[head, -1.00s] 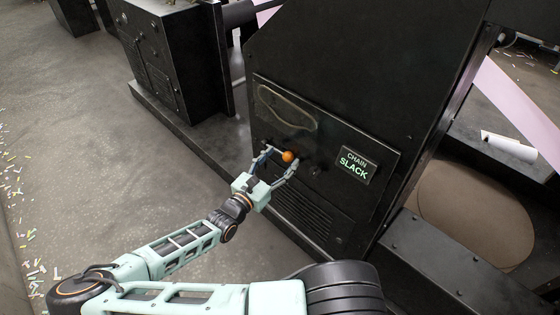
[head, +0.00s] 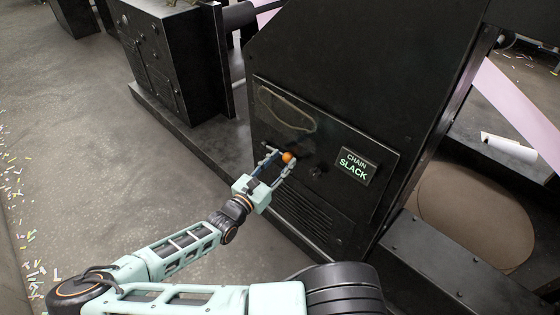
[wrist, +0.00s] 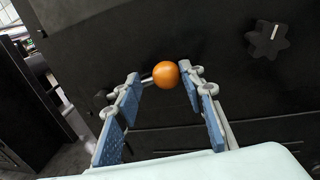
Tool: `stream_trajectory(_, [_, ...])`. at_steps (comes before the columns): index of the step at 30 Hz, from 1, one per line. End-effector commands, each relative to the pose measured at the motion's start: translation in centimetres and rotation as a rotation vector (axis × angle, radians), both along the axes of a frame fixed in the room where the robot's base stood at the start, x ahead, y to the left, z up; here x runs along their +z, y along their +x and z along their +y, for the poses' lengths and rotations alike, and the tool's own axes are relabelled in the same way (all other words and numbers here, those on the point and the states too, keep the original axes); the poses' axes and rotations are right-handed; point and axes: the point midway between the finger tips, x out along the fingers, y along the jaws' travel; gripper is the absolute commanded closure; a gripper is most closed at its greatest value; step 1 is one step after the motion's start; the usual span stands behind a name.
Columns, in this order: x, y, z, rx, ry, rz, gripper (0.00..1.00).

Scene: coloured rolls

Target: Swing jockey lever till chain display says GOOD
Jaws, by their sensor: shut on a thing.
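The jockey lever ends in an orange ball knob (head: 288,158) on the front of a black machine panel; it also shows in the wrist view (wrist: 166,74), with a short metal rod running left to a dark pivot (wrist: 100,98). My gripper (head: 282,159) is shut on the knob, its blue-padded fingers on either side and the knob nearer the right fingertip in the wrist view. The chain display (head: 355,167) right of the lever reads "CHAIN SLACK" in green. A window (head: 286,108) above the lever shows a pale chain loop.
A dark star-shaped knob (wrist: 268,39) sits right of the lever. Louvred vents (head: 305,215) lie below it. A black cabinet (head: 160,60) stands at the left back. Open concrete floor (head: 90,150) lies left, with paper scraps.

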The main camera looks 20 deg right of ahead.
Motion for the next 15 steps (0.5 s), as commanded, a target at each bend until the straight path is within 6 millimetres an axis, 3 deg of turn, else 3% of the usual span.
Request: stream_trajectory(15, [1.4,0.9,0.3,0.010,-0.030,0.076,1.00])
